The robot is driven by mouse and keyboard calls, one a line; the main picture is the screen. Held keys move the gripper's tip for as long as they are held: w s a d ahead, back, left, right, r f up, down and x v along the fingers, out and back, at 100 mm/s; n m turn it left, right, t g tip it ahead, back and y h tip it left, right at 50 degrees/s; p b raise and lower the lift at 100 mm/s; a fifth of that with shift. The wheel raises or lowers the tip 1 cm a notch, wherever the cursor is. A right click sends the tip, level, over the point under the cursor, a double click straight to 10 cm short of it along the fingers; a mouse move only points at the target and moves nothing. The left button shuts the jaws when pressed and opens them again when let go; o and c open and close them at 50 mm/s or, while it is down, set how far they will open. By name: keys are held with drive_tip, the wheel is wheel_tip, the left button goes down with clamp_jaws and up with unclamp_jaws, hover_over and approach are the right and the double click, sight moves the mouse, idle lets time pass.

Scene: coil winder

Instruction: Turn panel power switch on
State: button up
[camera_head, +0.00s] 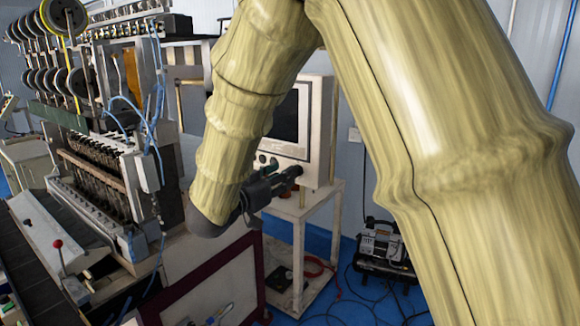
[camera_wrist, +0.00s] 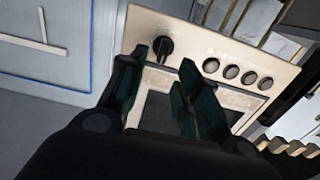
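The panel is a cream box (camera_head: 318,135) with a dark screen (camera_head: 286,118), standing upright on a small table. In the wrist view its cream face (camera_wrist: 198,42) shows a black rotary switch (camera_wrist: 163,46) at the left of a row of dark round buttons (camera_wrist: 232,71). My gripper (camera_wrist: 162,62) is open, with one finger on each side of the switch in this view. I cannot tell whether the fingers touch it. In the head view my gripper (camera_head: 289,178) is at the panel's lower front, hiding part of the control row and the switch.
The coil winding machine (camera_head: 100,160) with spools and a red-knobbed lever (camera_head: 58,244) stands at left. A white table (camera_head: 318,208) carries the panel. A black and silver device (camera_head: 383,248) and loose cables lie on the blue floor at right.

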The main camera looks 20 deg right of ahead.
drive_tip(key=shift+p+x, duration=0.65)
drive_tip(key=shift+x, duration=1.9)
drive_tip(key=shift+a, duration=0.1)
clamp_jaws()
